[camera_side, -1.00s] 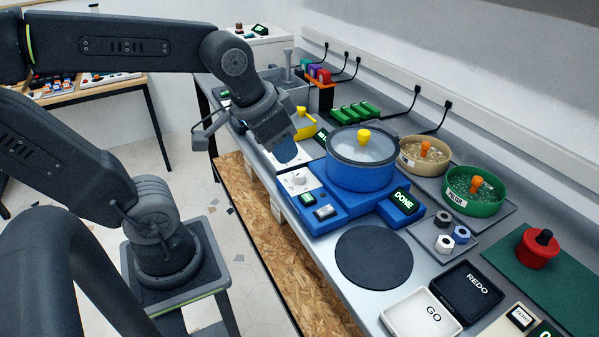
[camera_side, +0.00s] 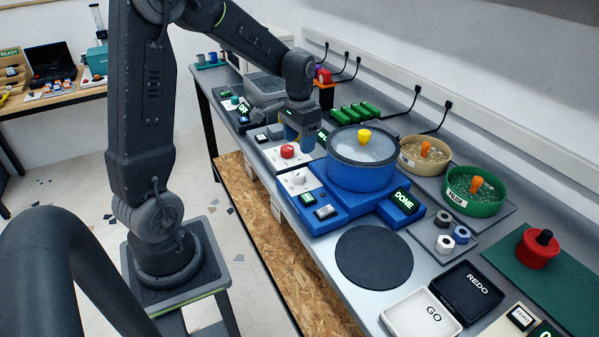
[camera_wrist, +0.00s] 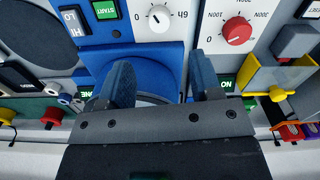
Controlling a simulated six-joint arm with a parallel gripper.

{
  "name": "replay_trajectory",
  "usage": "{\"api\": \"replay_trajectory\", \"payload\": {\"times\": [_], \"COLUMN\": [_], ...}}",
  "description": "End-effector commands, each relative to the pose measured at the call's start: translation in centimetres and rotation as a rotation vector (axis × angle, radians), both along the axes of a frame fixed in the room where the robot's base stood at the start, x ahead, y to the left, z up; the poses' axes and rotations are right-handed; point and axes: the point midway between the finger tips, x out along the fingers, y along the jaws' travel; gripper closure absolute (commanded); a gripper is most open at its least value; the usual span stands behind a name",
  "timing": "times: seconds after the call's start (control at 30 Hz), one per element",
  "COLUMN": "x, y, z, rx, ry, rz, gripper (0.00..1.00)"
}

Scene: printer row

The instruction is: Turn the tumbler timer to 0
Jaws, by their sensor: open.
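The timer is a white dial plate (camera_wrist: 140,28) marked 0 and 49 with a white knob (camera_wrist: 158,18). In the side view the knob (camera_side: 299,178) sits on the blue base at the near left of the blue tumbler (camera_side: 350,176). Its exact pointer direction is too small to tell. My gripper (camera_wrist: 162,85) is open and empty, its two blue-grey fingers apart. In the wrist view the knob lies beyond the fingertips, near the top edge. In the side view my gripper (camera_side: 306,146) hangs behind the timer knob, apart from it, close to the tumbler's left side.
A red knob (camera_side: 287,151) on a white panel stands just behind the timer. START (camera_wrist: 84,14) and HI/LO switches sit beside the dial in the wrist view. A yellow-framed part (camera_wrist: 283,80) is at right. The dark round mat (camera_side: 374,257) is bare.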

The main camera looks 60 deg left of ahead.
Motion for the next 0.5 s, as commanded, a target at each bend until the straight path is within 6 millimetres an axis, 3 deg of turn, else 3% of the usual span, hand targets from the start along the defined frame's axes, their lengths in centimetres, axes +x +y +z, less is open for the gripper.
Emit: {"api": "replay_trajectory", "payload": {"times": [0.3,0.5], "x": [-0.1,0.0], "y": [-0.1,-0.1], "z": [-6.6,-9.3], "rx": [-0.003,-0.001], "ry": [0.005,0.002], "rz": [0.0,0.0], "gripper": [0.42,0.42]}}
